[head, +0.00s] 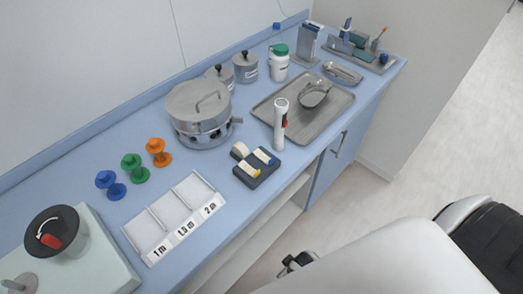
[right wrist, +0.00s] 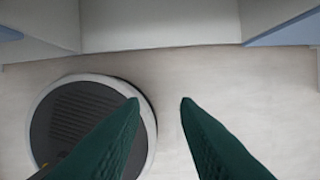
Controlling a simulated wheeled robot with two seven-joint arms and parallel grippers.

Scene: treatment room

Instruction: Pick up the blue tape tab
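The blue tape tab (head: 270,161) is small and sits at the end of one of the white tape pieces on a dark block (head: 256,180) on the blue counter, in the head view. A yellow tab (head: 257,174) is on the piece beside it. My right gripper (right wrist: 161,99) shows in the right wrist view as two green fingers set apart, with nothing between them. It is over the pale floor, away from the tape block. My left gripper is in neither view.
A white divided tray (head: 185,205) marked with lengths lies left of the block. A white flashlight-like cylinder (head: 280,125) stands close behind it, by a metal tray (head: 328,122). A white cylinder roll (head: 239,150) adjoins the block.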

